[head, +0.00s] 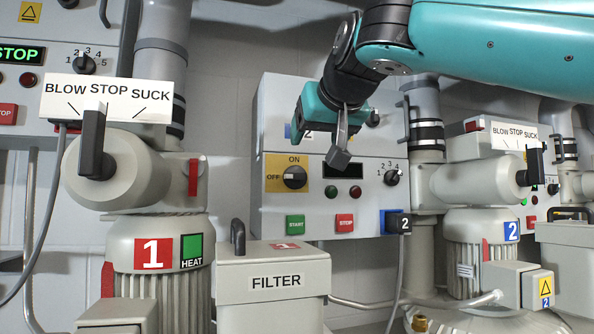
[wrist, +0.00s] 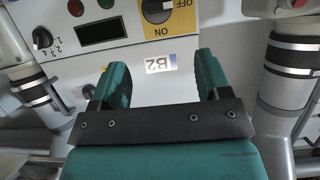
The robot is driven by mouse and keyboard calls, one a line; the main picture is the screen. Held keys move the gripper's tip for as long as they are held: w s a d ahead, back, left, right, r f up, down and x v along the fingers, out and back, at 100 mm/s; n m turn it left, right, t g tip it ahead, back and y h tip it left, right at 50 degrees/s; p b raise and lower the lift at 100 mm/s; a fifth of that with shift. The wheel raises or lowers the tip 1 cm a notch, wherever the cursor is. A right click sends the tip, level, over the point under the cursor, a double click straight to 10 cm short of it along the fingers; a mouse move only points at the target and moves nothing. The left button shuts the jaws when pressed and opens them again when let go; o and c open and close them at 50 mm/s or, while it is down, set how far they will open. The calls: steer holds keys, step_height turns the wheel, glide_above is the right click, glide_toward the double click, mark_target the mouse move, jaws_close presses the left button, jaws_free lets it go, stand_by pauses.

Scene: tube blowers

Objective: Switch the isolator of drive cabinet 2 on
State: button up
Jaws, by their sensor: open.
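Drive cabinet 2 (head: 270,105) is the pale grey box in the middle of the head view. Its isolator (head: 294,177) is a black rotary knob on a yellow plate, with ON above and OFF at the left. The knob's bar looks about level, in line with OFF. In the wrist view the isolator (wrist: 156,12) is upside down and cut by the top edge. My gripper (head: 325,118) is above and right of the isolator, in front of the cabinet's upper face.
Below the isolator are a green START button (head: 295,225) and a red STOP button (head: 345,223). A dark display (head: 344,168) and a selector knob (head: 392,177) are to its right. The filter box (head: 275,283) stands below. Blower 1 (head: 153,253) and blower 2 (head: 511,231) flank the cabinet.

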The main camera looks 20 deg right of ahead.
mark_target(295, 173)
steer(key=p+x, duration=0.4)
steer(key=x, duration=0.8)
steer(key=shift+w, duration=0.1)
steer(key=shift+w+f, duration=0.3)
steer(key=shift+w, duration=0.25)
steer(key=c, duration=0.9)
